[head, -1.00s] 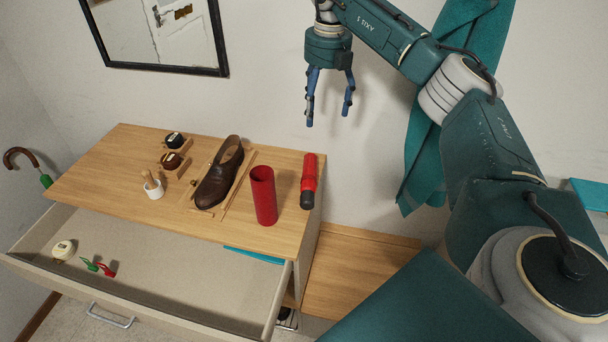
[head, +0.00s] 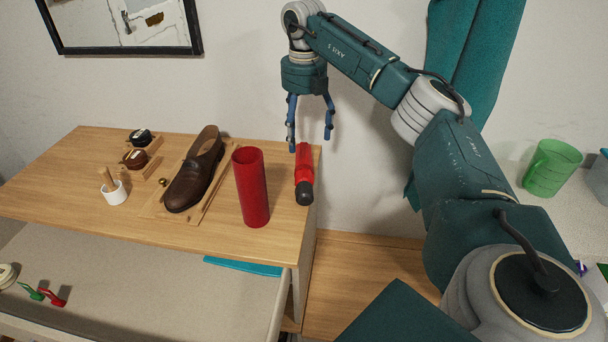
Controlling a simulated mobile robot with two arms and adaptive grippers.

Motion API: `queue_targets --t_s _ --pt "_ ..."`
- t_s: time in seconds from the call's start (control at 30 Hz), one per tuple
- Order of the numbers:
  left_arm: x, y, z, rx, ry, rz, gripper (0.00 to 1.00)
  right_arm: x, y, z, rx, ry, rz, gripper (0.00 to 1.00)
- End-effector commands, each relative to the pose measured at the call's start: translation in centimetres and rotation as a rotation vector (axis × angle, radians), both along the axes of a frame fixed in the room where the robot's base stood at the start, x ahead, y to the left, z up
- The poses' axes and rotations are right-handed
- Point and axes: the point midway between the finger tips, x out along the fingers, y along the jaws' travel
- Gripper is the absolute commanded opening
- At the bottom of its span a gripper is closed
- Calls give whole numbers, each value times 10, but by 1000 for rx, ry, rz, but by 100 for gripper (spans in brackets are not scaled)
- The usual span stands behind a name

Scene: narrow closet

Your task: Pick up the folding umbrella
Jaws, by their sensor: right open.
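The folding umbrella (head: 304,172) is short and red with a dark end. It lies on the right edge of the wooden dresser top (head: 210,232), its dark end towards me. My right gripper (head: 311,146) points down with its blue fingers apart, above the far end of the umbrella. Its fingers look to be on either side of the umbrella's far end, but I cannot tell how high above it they are. The gripper holds nothing. My left gripper is not in view.
A red cylinder (head: 251,188) stands upright just left of the umbrella. A brown shoe (head: 194,171) on a wooden board, a white cup (head: 114,192) and two small jars are further left. The drawer (head: 140,289) below is open. A green mug (head: 551,167) stands at right.

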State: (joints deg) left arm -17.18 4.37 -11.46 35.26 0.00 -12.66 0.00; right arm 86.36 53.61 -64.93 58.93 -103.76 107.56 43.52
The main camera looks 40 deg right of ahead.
Motion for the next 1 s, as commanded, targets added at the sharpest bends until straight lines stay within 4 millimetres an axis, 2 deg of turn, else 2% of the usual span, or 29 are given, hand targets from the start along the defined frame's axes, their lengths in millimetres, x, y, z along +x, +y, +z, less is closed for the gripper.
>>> queue_targets --t_s 0.17,0.3,0.47,0.73,0.83,1.0 --pt "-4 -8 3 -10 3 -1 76 -1 0 -28 0 6 1 78" --pt "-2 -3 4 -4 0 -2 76 0 1 -46 -1 3 2 78" --pt "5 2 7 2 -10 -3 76 0 2 -56 0 3 1 78" --pt "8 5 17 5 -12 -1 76 2 8 -94 0 4 0 78" --pt "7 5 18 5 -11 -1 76 2 8 -102 0 3 0 78" --pt "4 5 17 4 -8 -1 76 3 8 -105 1 1 1 78"
